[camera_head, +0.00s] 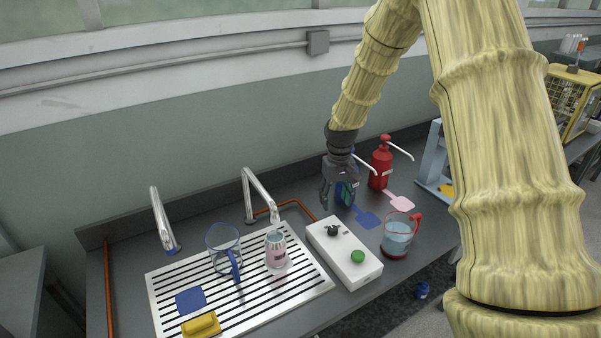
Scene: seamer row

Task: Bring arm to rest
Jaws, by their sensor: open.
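My arm, in a yellowish ribbed cover, reaches from the right of the head view over the counter. My gripper (338,197) hangs at its end, pointing down and open. I see nothing held between its fingers. It is in front of a blue dispenser (366,164), which it partly hides, and above the counter behind the white control box (344,254). Whether a finger touches the dispenser, I cannot tell.
A red pump bottle (381,164) stands just right of my gripper. A jug with a red handle (397,235) stands at the counter's right. A slotted drainer (240,290) holds a blue-handled jug (224,247), a pink-labelled jar (276,250) and a yellow sponge (201,324). Two taps rise behind.

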